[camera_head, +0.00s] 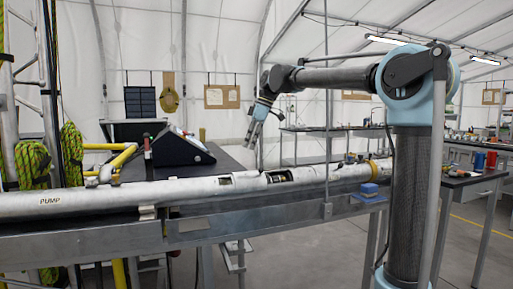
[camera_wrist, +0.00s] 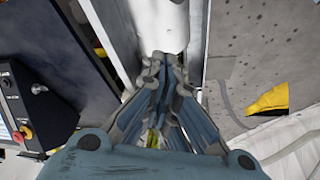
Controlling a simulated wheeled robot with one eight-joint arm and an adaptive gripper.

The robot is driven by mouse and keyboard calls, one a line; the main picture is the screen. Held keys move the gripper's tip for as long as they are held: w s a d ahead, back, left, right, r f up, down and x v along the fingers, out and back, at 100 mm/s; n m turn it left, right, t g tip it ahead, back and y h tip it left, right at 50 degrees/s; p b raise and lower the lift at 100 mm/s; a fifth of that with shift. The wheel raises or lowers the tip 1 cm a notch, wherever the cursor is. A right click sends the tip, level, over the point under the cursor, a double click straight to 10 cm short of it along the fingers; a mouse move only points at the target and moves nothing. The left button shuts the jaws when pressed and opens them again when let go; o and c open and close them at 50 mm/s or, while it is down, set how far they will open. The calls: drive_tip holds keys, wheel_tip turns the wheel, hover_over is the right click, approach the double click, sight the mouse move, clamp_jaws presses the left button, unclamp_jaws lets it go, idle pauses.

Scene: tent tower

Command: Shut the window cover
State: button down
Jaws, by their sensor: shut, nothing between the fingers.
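A long white pipe (camera_head: 120,196) marked PUMP lies across the bench. It has a dark window opening (camera_head: 284,176) with something greenish inside. A lighter white section (camera_head: 242,181), which may be the window cover, sits just left of the opening, leaving it uncovered. My gripper (camera_head: 251,141) is above the pipe, a little left of the opening, pointing down, shut and empty. In the wrist view, my shut fingers (camera_wrist: 163,62) lie over the pipe (camera_wrist: 161,25) and hide much of it. A yellow-green patch (camera_wrist: 152,138) shows between the finger links.
A black control box (camera_head: 182,148) stands on the dark table behind the pipe. Yellow tubing (camera_head: 122,160) rises at the left. A thin upright pole (camera_head: 327,120) stands right of the opening. A blue block (camera_head: 369,189) is at the right end. Air above the pipe is clear around my gripper.

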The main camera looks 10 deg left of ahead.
hover_over(250, 173)
drive_tip(key=a, duration=0.2)
drive_tip(key=f, duration=0.7)
drive_tip(key=shift+s+a, duration=0.2)
drive_tip(key=shift+s, duration=0.05)
drive_tip(key=shift+w+d+f, duration=0.1)
drive_tip(key=shift+d+f, duration=0.1)
drive_tip(key=shift+d, duration=0.4)
drive_tip(key=shift+w+d+f, duration=0.1)
drive_tip(key=shift+d+f, duration=0.05)
drive_tip(key=shift+d, duration=0.45)
drive_tip(key=shift+w+d+f, duration=0.15)
drive_tip(key=shift+d+f, duration=0.05)
drive_tip(key=shift+d, duration=0.6)
